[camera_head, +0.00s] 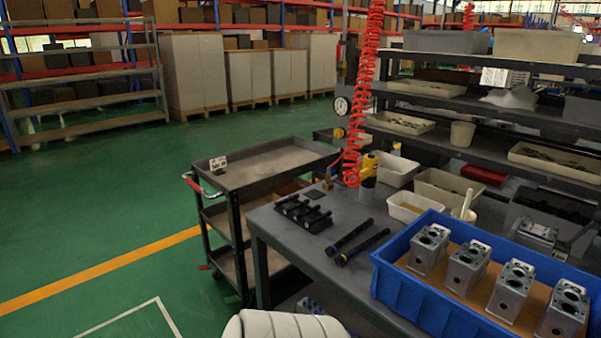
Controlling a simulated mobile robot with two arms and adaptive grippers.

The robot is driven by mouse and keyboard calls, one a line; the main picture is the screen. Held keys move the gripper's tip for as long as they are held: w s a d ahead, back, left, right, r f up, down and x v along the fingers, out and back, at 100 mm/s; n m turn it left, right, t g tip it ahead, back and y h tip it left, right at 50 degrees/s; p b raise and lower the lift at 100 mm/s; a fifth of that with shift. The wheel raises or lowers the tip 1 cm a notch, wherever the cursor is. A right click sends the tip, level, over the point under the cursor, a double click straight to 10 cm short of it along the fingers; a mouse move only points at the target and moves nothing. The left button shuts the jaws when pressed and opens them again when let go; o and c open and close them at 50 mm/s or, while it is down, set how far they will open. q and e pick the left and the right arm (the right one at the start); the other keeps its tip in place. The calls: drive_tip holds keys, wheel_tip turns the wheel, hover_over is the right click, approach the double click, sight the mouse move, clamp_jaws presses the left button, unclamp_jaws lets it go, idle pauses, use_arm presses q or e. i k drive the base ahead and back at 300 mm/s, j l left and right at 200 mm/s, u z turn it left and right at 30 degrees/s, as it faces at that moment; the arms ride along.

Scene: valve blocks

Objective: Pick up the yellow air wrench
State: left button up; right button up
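The yellow air wrench (369,167) is near the far edge of the grey workbench (300,233), where the coiled red hose (364,80) comes down beside it. It is small here, and I cannot tell whether it stands on the bench or hangs just above it. Neither of my grippers is in view.
A blue crate (403,290) with several metal valve blocks (466,265) fills the right front of the bench. Black tools (347,237) and black parts (302,212) lie left of it. White bins (395,168) stand behind the wrench. A grey cart (255,168) stands left; the green floor is open.

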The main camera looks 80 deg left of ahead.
sight(368, 175)
drive_tip(key=u, duration=2)
drive_tip(key=j+u, duration=0.25)
drive_tip(key=i+l, duration=0.05)
drive_tip(key=l, duration=0.05)
